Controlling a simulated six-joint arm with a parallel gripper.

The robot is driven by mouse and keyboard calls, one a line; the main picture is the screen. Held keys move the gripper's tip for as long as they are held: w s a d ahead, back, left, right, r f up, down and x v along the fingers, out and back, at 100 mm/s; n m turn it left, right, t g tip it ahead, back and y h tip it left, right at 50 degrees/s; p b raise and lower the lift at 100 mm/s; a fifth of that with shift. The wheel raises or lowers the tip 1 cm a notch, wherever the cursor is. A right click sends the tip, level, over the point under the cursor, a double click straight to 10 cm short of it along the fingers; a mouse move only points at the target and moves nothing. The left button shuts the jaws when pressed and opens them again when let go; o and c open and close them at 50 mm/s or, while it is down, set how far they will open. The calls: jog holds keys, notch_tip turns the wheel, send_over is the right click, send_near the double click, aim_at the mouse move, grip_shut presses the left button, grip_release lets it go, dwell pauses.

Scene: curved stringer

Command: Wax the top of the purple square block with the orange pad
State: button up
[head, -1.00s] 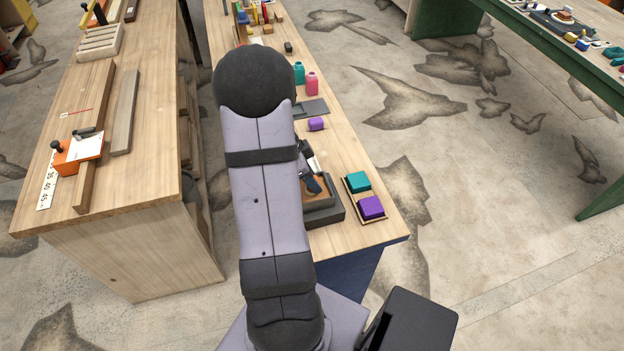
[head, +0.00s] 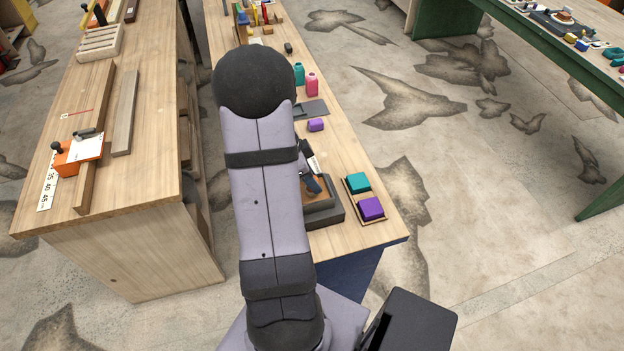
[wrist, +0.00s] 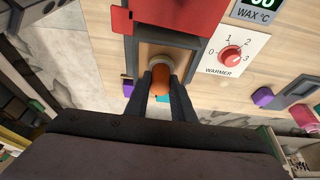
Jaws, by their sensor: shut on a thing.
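The purple square block (head: 371,208) sits at the near right of the middle bench, in front of a teal block (head: 358,182). Both rest on a small dark-edged board. The orange pad (wrist: 160,80) shows in the wrist view between my fingers. My gripper (wrist: 161,85) is shut on it, over a dark-framed open tray (wrist: 133,52). In the head view my arm hides most of the gripper; only a part shows over the dark tray (head: 334,215), left of the blocks. I cannot tell whether the pad touches the tray floor.
A warmer dial (wrist: 230,54), a red part (wrist: 170,14) and a wax temperature display (wrist: 258,10) lie beside the tray. A small purple item (head: 316,124) and teal and pink bottles (head: 312,84) stand farther back. The bench between tray and blocks is clear.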

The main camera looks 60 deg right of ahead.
jog(key=shift+d+r+p, duration=0.1)
jog(key=shift+r+p, duration=1.3)
jog(key=shift+r, duration=1.75)
jog(key=shift+w, duration=0.15)
jog(key=w+a+r+n+t+h, duration=0.1)
jog(key=w+a+r+n, duration=0.15)
jog(key=w+a, duration=0.45)
jog(key=w+a+r+n+t, duration=0.1)
jog(key=w+a+n, duration=0.4)
jog(key=w, duration=0.5)
jog(key=w+a+n+t+y, duration=0.2)
jog(key=w+a+n+t, duration=0.1)
jog(key=a+n, duration=0.6)
jog(key=w+a+f+n+t+y, duration=0.1)
jog(key=w+a+n, duration=0.3)
jog(key=a+n, duration=0.6)
jog(key=a+t, duration=0.1)
jog(key=a, duration=0.5)
jog(key=shift+a+t+y, duration=0.15)
jog(key=shift+t+y, duration=0.25)
